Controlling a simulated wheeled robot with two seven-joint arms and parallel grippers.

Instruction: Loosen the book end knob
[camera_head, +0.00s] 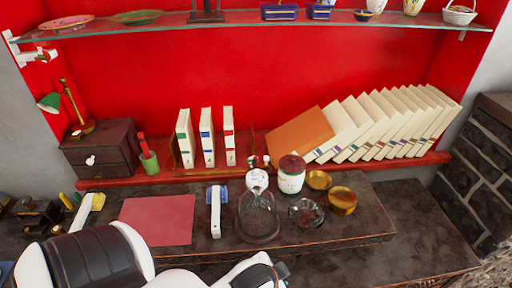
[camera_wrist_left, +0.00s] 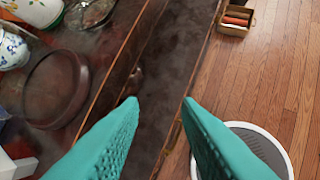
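The book end (camera_head: 190,174) is a thin brass-coloured frame on the red shelf, around three upright white books (camera_head: 207,138). Small red and white knob-like parts (camera_head: 252,161) sit at its right end; at this size I cannot tell their exact shape or how tight the knob is. The book end is not visible in the left wrist view. My left gripper (camera_wrist_left: 159,105) shows there as two teal fingers spread apart, with nothing between them, over the desk's front edge. In the head view, my white and black arm parts cross the bottom; the fingertips are not visible. My right gripper is not in view.
Leaning books (camera_head: 385,122) fill the shelf's right side. A glass dome (camera_head: 259,215), lidded jar (camera_head: 291,178), brass bowl (camera_head: 342,200) and white upright object (camera_head: 215,212) stand on the desk before the shelf. A red mat (camera_head: 157,220) lies left. A glass shelf (camera_head: 240,19) hangs above.

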